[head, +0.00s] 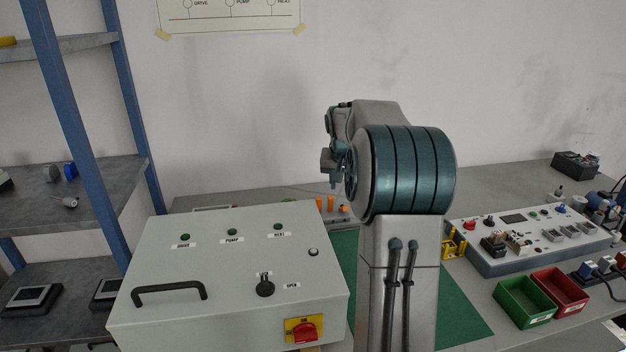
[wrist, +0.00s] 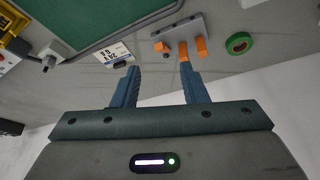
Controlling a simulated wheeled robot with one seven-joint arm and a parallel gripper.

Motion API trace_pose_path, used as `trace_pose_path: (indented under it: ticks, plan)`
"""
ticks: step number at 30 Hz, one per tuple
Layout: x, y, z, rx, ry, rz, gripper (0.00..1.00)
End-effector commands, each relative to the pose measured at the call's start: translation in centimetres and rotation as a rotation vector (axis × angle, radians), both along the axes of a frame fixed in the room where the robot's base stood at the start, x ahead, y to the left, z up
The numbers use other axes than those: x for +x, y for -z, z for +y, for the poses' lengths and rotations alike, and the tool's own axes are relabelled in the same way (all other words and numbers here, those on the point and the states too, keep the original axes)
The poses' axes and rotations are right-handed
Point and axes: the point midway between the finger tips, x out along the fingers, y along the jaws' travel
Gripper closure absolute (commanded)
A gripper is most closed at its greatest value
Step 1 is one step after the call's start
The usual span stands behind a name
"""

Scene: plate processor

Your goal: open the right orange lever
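Several orange levers stand on a small grey block (wrist: 175,30) on the bench. In the head view, the rightmost orange lever (head: 343,209) looks shorter than the two to its left (head: 320,203). The wrist view appears turned round, so this right lever seems to be its leftmost one (wrist: 160,47), with the others at the middle (wrist: 184,51) and right (wrist: 201,47). My gripper (wrist: 160,72) is open and empty, its fingers pointing towards the block. One finger lines up near the middle lever; contact cannot be told. In the head view, my arm hides most of the gripper (head: 332,180).
A grey control box (head: 225,270) with a black handle stands front left. A green tape roll (wrist: 239,43) lies beside the lever block. Green (head: 522,302) and red (head: 560,290) bins stand right.

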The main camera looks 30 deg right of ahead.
Motion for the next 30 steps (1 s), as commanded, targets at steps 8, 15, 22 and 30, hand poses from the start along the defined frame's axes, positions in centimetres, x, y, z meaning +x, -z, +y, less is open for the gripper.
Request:
trace_pose_path:
  ticks: [8, 15, 22, 30]
  plan:
    - [-2.2, -3.3, 4.5, -0.008, -0.076, 0.016, 0.6]
    - [-4.5, -5.6, 8.1, -0.012, -0.14, 0.028, 0.6]
    - [-7.0, -7.3, 11.1, -0.016, -0.196, 0.038, 0.6]
    - [-8.6, -8.1, 12.9, -0.016, -0.231, 0.045, 0.6]
